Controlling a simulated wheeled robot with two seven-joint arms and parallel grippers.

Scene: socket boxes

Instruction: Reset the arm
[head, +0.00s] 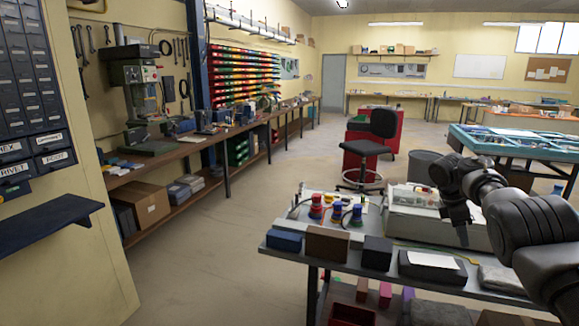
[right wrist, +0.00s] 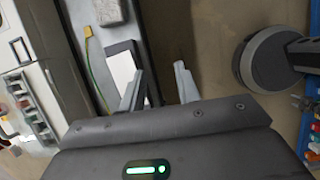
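My right arm (head: 545,235) comes in from the right in the head view, over the right part of the near workbench (head: 300,246). Its gripper (head: 462,238) points down in front of a pale grey box (head: 425,222). In the right wrist view the two fingers of my right gripper (right wrist: 160,82) stand apart with nothing between them. The grey bench edge and the floor show beyond them. My left arm and left gripper are not in view.
Red and blue sockets (head: 316,208) stand on the bench, left of the gripper. A blue box (head: 284,241), a brown box (head: 328,244) and a dark box (head: 377,253) line its front edge. A black chair (head: 372,150) stands behind. The floor at left is clear.

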